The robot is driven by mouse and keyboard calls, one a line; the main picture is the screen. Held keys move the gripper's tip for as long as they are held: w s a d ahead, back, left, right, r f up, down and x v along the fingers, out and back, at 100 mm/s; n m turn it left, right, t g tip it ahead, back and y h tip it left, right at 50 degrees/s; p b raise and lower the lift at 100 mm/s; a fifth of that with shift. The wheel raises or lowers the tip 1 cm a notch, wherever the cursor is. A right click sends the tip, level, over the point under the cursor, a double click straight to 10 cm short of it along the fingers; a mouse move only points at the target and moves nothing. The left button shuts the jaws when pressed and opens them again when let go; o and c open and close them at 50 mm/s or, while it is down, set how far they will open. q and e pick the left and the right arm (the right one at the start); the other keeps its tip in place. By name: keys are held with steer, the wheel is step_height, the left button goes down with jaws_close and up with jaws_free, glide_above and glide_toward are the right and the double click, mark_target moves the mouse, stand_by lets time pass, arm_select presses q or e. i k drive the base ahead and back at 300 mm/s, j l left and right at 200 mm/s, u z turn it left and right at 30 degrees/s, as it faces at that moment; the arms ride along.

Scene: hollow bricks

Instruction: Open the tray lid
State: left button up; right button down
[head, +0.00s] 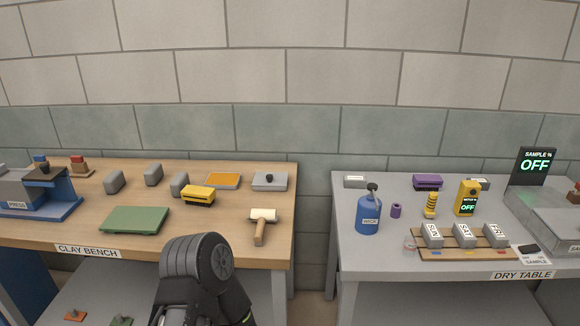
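A grey lidded tray (269,182) with a black knob on top sits at the back right of the clay bench, its lid lying flat. Beside it on the left is a shallow grey tray (223,181) with an orange filling. A larger grey box (552,212) stands at the right edge of the dry table, partly cut off by the frame; I cannot tell whether its top is a lid. A dark arm link of mine rises at the bottom, in front of the clay bench. Neither gripper's fingers show.
A mallet (261,226), yellow brush (198,194), green board (135,220), several grey blocks and a blue press (45,192) stand on the clay bench (190,241). A gap separates it from the dry table (352,255), which holds a blue bottle (368,215) and labelled bricks on a board.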

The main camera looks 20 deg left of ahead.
mark_target(261, 179)
steer(key=k+j, duration=0.1)
steer(key=j, duration=0.45)
steer(key=j+z, duration=0.1)
steer(key=j, duration=0.4)
steer(key=k+j, duration=0.15)
steer(key=j, duration=0.4)
steer(key=k+j, duration=0.1)
steer(key=j, duration=0.4)
steer(key=z, duration=0.05)
